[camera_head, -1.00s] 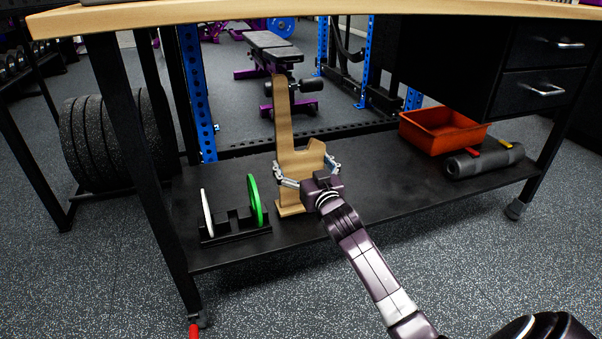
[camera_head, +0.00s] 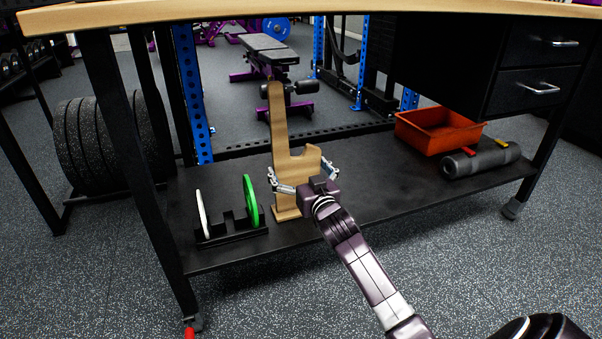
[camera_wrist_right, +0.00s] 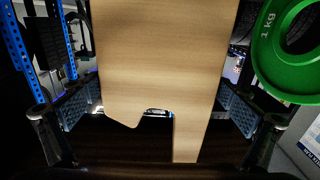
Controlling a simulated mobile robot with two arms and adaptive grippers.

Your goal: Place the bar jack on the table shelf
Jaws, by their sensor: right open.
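The bar jack (camera_head: 281,130), a tall tan wooden piece with a hooked side and a foot, stands upright on the black table shelf (camera_head: 375,178). My right gripper (camera_head: 303,176) is at its lower part, with its fingers spread to either side. In the right wrist view the bar jack (camera_wrist_right: 165,60) fills the middle between the two blue-padded fingers. My left gripper is not in view.
A black rack (camera_head: 230,229) with a white disc (camera_head: 202,213) and a green plate (camera_head: 251,202) stands just left of the bar jack. An orange bin (camera_head: 438,132) and a rolled grey mat (camera_head: 481,161) lie at the shelf's right. The tabletop (camera_head: 300,13) overhangs; mid-right shelf is clear.

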